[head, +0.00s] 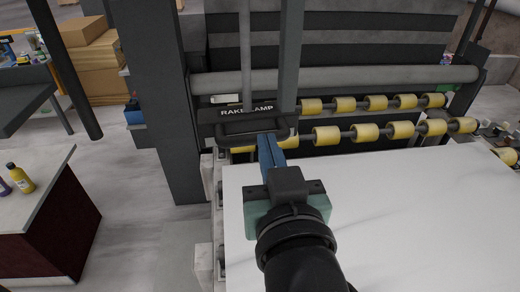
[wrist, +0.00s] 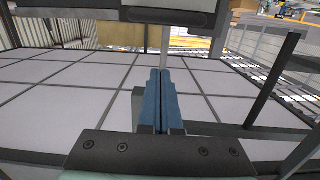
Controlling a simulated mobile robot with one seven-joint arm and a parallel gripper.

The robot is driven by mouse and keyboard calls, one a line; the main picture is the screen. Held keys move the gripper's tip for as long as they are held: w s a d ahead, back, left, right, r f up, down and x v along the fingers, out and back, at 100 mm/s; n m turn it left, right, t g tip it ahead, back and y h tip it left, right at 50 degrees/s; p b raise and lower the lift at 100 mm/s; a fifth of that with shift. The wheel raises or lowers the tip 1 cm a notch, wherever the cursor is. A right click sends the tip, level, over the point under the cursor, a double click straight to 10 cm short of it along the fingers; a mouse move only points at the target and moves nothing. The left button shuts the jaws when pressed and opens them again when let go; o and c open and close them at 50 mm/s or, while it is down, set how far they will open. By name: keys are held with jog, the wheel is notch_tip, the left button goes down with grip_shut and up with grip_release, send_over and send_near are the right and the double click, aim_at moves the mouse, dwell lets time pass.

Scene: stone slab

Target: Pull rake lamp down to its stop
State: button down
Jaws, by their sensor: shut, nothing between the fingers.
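The rake lamp (head: 222,113) is a dark housing lettered RAKE LAMP, hanging on upright bars in front of the roller frame in the head view. A dark loop handle (head: 238,137) sits just under the lettering. My gripper (head: 267,139) has blue fingers closed together with nothing held. Its tips overlap the handle's lower right part in the head view; I cannot tell whether they touch it. In the wrist view the shut fingers (wrist: 160,75) point ahead below a dark panel edge, and the handle cannot be clearly made out there.
A large white slab (head: 400,210) lies below and right of my arm. Yellow rollers (head: 332,135) line the frame behind it. A dark post (head: 160,100) stands left of the lamp. A side table (head: 30,215) with bottles is at far left. Dark bars (wrist: 275,90) show right in the wrist view.

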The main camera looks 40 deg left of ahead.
jog(key=w+a+f+b, duration=0.1)
jog(key=w+a+f, duration=0.3)
jog(key=w+a, duration=0.1)
jog(key=shift+a+f+b, duration=0.2)
jog(key=shift+a+b, duration=0.15)
jog(key=shift+a, duration=0.3)
jog(key=shift+w, duration=0.15)
